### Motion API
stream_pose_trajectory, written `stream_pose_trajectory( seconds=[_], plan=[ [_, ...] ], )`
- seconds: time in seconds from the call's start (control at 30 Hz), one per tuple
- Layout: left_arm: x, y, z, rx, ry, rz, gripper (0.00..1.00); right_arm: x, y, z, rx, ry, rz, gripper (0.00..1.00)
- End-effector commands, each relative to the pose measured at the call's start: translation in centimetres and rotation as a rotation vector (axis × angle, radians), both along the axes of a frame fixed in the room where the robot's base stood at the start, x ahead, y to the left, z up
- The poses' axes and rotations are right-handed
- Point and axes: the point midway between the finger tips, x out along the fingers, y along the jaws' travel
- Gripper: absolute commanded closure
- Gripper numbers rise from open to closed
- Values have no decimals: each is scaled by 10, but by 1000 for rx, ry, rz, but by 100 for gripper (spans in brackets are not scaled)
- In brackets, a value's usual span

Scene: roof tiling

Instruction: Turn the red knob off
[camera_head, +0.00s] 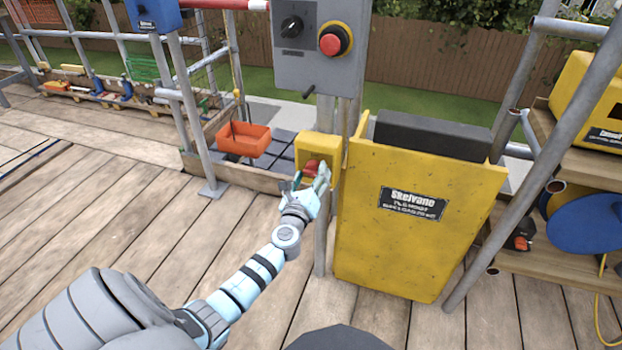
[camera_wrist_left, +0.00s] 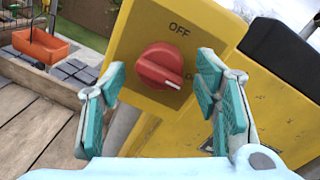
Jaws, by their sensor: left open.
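The red knob (camera_wrist_left: 160,66) sits on a yellow switch box (camera_wrist_left: 205,22) in the left wrist view, with "OFF" printed above it. The knob's ridge slants down to the right, toward a second label that is partly hidden. In the head view the red knob (camera_head: 311,167) shows on the yellow box (camera_head: 331,148), partly behind my left gripper. My left gripper (camera_head: 308,178) is open, with its teal finger pads on either side of the knob and apart from it. It also shows in the left wrist view (camera_wrist_left: 158,105). My right gripper is not in view.
A grey control panel (camera_head: 300,70) with a black dial (camera_head: 292,26) and a red push button (camera_head: 334,41) stands above the box. A yellow tile hoist (camera_head: 400,240) stands right of it. An orange tray (camera_head: 243,139) hangs at left. Scaffold poles flank the area.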

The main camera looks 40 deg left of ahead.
Motion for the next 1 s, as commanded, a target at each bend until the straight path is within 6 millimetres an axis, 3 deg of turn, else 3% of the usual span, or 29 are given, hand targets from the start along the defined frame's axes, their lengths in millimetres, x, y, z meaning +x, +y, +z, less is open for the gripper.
stream_pose_trajectory(
  seconds=[0.23,0.53,1.0],
  plan=[
    [2,1,1,-1,0,0,44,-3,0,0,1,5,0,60],
    [2,0,0,-1,0,-1,90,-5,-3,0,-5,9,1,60],
    [2,0,1,-94,-33,-1,90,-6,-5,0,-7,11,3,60]
  ],
)
